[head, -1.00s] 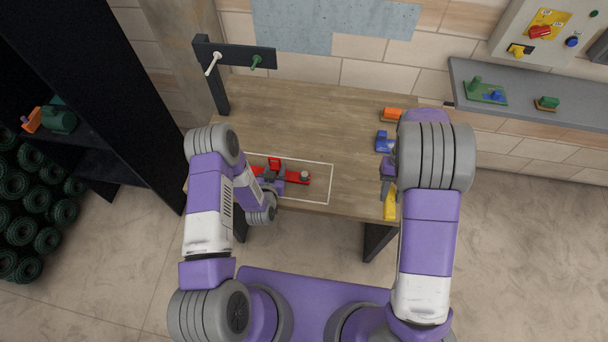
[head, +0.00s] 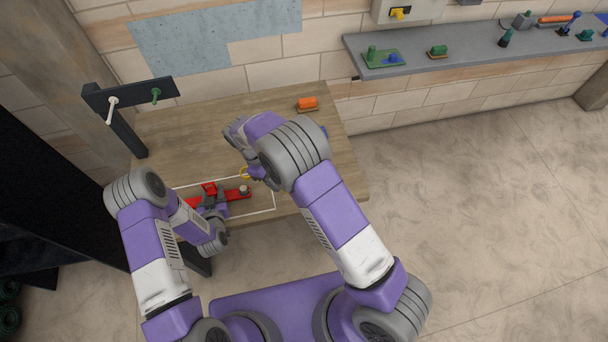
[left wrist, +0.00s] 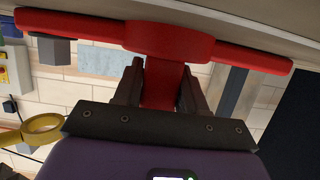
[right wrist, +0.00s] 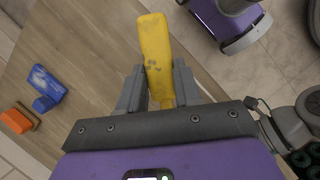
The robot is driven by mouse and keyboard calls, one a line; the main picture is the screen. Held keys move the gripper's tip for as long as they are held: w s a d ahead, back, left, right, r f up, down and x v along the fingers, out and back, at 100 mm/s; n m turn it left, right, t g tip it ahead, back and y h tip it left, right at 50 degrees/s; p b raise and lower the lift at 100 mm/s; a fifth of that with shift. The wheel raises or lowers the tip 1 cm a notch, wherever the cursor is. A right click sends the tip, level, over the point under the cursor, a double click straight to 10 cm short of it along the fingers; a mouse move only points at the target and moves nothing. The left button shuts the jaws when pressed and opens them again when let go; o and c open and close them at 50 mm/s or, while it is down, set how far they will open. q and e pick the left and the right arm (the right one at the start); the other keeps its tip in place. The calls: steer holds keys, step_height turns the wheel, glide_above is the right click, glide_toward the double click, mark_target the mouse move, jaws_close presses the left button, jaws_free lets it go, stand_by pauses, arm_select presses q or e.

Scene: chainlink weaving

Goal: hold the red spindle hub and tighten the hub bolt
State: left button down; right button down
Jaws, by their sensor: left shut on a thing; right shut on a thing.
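The red spindle hub (head: 238,194) lies near the table's front edge, inside a white outline. My left gripper (head: 208,198) is shut on its red stem (left wrist: 163,85), which shows between the fingers in the left wrist view. A small grey, bolt-like part (head: 243,189) stands on the hub's right end. My right gripper (right wrist: 158,95) is shut on a yellow tool (right wrist: 156,50). The tool's ring end (head: 245,173) is just behind the hub's right end in the head view, and it also shows in the left wrist view (left wrist: 42,130). Its contact with the bolt cannot be told.
An orange block (head: 307,103) sits at the table's back right, with a blue one (right wrist: 46,88) near it. A dark rack with pegs (head: 130,95) stands at the back left. A grey shelf (head: 470,44) with small parts runs along the wall. The table's middle back is clear.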

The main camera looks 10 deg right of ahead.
steer(key=shift+w+a+f+n, duration=0.15)
steer(key=shift+a+n, duration=0.15)
steer(key=shift+a, duration=0.25)
steer(key=shift+a+f+n, duration=0.1)
steer(key=shift+a+n, duration=0.2)
steer(key=shift+a, duration=0.25)
steer(key=shift+f, duration=0.1)
steer(key=shift+f, duration=2.7)
steer(key=shift+f, duration=0.2)
steer(key=shift+f, duration=1.45)
